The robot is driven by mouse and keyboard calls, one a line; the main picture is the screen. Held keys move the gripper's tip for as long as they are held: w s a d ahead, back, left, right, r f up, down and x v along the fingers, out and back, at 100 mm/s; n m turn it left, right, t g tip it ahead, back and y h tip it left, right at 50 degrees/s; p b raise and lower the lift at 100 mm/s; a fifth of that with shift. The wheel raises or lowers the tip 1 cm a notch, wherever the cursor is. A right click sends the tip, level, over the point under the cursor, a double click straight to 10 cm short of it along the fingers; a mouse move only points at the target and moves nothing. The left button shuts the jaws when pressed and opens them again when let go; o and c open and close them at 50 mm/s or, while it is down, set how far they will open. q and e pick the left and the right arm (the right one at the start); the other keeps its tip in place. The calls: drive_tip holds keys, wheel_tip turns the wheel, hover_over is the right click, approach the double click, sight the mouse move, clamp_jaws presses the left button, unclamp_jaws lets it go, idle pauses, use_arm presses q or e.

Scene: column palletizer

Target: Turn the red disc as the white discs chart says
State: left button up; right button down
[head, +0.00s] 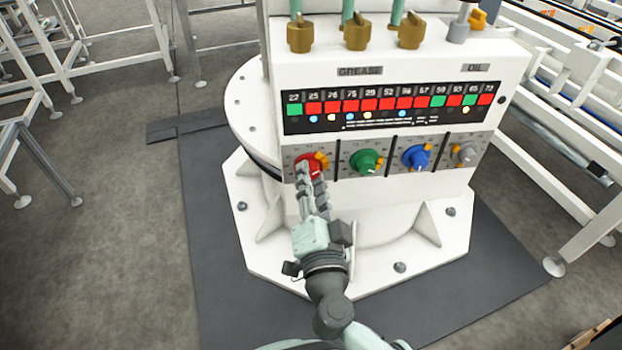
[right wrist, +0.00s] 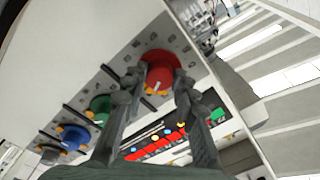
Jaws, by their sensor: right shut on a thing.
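The red disc (head: 312,163) is a round knob at the left end of a row of dials on the white machine's front. Yellow-orange pieces sit at its rim. My right gripper (head: 310,180) reaches up from below and covers part of it. In the right wrist view the red disc (right wrist: 160,66) lies between the fingertips of my right gripper (right wrist: 158,88), which is shut on it. A black chart panel (head: 390,127) above the dials carries numbers, red and green squares, and small white, blue and yellow discs. Its small print is unreadable. My left gripper is out of view.
Green (head: 365,162), blue (head: 416,158) and grey (head: 465,154) dials stand right of the red disc, separated by dark bars. Brass valves (head: 357,32) sit on top of the machine. White frames (head: 545,160) stand at the right.

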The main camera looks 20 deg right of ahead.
drive_tip(key=shift+f+n, duration=0.1)
drive_tip(key=shift+n, duration=0.2)
idle(0.4)
drive_tip(key=c, duration=1.2)
unclamp_jaws()
wheel_tip(320, 180, up, 10)
drive_tip(key=shift+r, duration=0.1)
